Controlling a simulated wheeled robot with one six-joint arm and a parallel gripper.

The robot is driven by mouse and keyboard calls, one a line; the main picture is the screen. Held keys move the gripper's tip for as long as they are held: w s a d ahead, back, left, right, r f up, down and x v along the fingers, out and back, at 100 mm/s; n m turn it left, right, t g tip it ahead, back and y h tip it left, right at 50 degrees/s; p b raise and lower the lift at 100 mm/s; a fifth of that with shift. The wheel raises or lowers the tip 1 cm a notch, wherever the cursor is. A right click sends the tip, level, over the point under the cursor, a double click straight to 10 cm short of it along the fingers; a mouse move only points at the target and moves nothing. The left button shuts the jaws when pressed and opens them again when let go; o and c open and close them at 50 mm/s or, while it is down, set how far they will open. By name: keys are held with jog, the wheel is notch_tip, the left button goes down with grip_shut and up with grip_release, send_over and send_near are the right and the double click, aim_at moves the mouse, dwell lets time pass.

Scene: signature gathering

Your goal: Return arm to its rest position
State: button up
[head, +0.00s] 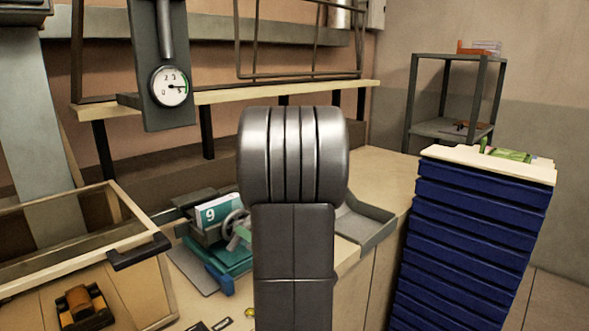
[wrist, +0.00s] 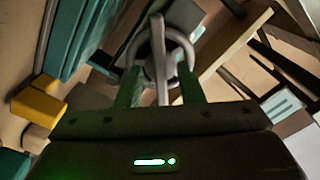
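My arm stands in the middle of the head view and hides part of the bench behind it. In the wrist view my gripper (wrist: 160,78) shows two green fingers set apart, with a gap between them. A grey ring-shaped thing with a straight bar (wrist: 158,50) lies just beyond and between the fingertips; I cannot tell whether they touch it. The grey ring (head: 236,222) also shows in the head view, left of my arm, beside a green part that looks like a finger.
A teal box marked 9 (head: 218,210) sits left of my arm on the bench. A grey tray (head: 375,235) lies right of it. A stack of blue crates (head: 465,240) stands at the right. A wooden-framed case (head: 85,260) is at the left, a gauge (head: 171,86) above.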

jog(key=shift+w+a, duration=0.35)
jog(key=shift+d, duration=0.1)
jog(key=s+d+m, duration=0.1)
jog(key=s+d, duration=0.8)
dwell(3.3)
jog(key=shift+s, duration=0.1)
dwell(0.3)
